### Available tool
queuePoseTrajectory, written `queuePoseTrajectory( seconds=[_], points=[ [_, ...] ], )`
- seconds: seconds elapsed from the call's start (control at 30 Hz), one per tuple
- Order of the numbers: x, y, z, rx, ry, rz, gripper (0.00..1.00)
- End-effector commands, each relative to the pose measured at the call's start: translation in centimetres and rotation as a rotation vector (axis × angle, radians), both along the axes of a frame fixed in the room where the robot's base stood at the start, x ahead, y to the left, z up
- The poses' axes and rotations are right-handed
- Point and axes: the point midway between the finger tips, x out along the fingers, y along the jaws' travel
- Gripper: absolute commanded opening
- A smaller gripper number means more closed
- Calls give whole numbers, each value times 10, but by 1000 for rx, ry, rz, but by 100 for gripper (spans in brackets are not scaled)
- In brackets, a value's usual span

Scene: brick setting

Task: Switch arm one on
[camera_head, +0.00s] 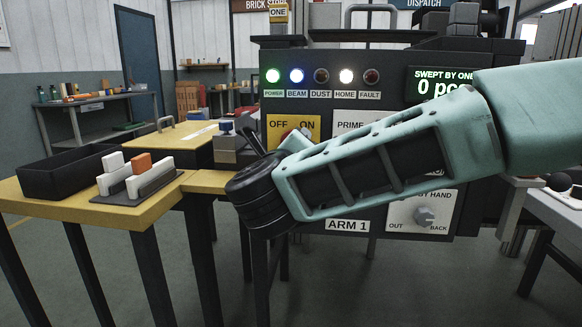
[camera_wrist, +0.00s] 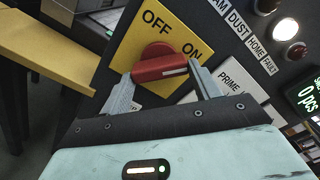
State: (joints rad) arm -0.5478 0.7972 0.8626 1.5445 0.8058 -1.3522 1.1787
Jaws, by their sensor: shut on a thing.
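A red rotary switch (camera_wrist: 160,69) with a white mark sits on a yellow OFF/ON plate (camera_wrist: 125,45). Its mark points toward the ON word. My gripper (camera_wrist: 164,72) is shut on the switch, with one grey finger at each end of its handle. In the head view, the yellow plate (camera_head: 278,121) is on the dark panel marked ARM 1 (camera_head: 347,226). There my arm and gripper hide most of the switch; only a little red shows.
The POWER lamp (camera_head: 273,76) is green, BEAM (camera_head: 297,76) blue and HOME (camera_head: 346,76) white; DUST and FAULT look unlit. A yellow table (camera_head: 160,206) at left bears a black tray (camera_head: 60,178) and a rack of white and orange pieces. Floor shows below.

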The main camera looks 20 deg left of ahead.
Motion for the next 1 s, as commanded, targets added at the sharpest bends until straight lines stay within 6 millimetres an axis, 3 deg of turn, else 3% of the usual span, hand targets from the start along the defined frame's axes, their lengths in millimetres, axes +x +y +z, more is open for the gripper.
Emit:
queuePoseTrajectory(
  seconds=[0.77, 0.8, 0.83, 0.87, 1.0],
  points=[
    [-1, 1, -2, 95, 29, 1, 39],
    [-1, 1, -2, 94, 28, 1, 70],
    [-1, 1, -2, 94, 28, 0, 78],
    [-1, 1, -2, 94, 28, 0, 84],
    [0, 0, -2, 94, 26, 0, 84]
  ],
)
